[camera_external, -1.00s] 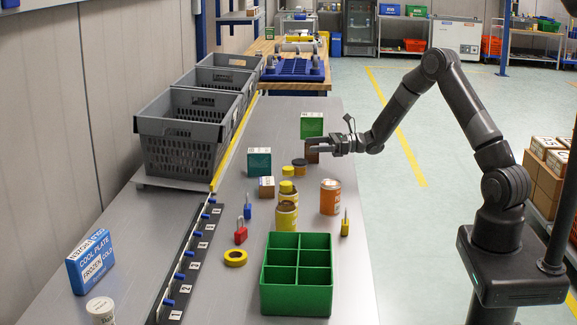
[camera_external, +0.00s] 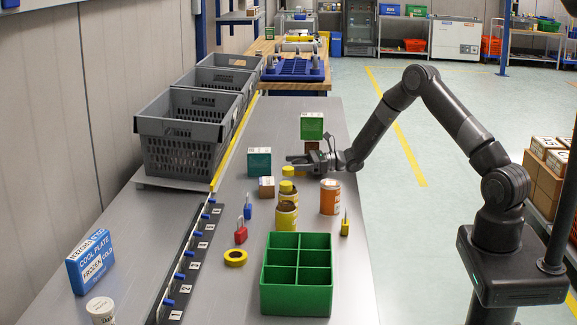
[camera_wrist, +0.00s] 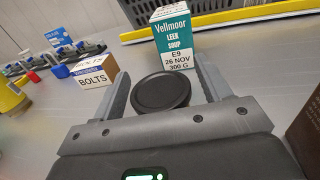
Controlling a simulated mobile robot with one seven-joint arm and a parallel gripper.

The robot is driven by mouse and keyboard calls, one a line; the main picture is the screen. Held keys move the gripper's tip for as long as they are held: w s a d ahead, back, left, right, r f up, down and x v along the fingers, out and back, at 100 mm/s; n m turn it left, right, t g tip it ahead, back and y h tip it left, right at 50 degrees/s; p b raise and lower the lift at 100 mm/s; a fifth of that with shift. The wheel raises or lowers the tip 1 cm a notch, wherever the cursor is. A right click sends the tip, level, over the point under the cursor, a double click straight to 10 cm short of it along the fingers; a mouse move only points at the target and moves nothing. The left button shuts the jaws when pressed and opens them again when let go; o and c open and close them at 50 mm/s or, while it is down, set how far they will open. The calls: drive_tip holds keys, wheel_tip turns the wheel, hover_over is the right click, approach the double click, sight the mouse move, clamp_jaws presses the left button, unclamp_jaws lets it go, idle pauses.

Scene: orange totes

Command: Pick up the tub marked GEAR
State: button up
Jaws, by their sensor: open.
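No tub shows a readable GEAR label. In the wrist view a round tub with a black lid (camera_wrist: 160,92) stands between the two fingers of my gripper (camera_wrist: 162,82); its label is hidden. The fingers are apart, one on each side of the lid. In the external view my gripper (camera_external: 303,161) is low over the table, and the black-lidded tub is mostly hidden by it. An orange tub (camera_external: 330,197) and yellow tubs (camera_external: 286,217) stand nearer the camera. A white tub (camera_external: 101,311) stands at the front left.
A teal Vellmoor soup box (camera_wrist: 173,40) stands beyond the fingertips, and a BOLTS box (camera_wrist: 96,73) is left of them. A green box (camera_external: 312,126) sits on a brown box behind my gripper. A green divided tray (camera_external: 296,298) is in front; grey crates (camera_external: 180,128) are left.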

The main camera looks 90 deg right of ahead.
drive_tip(key=shift+w, duration=0.25)
drive_tip(key=c, duration=0.9)
drive_tip(key=shift+c, duration=0.2)
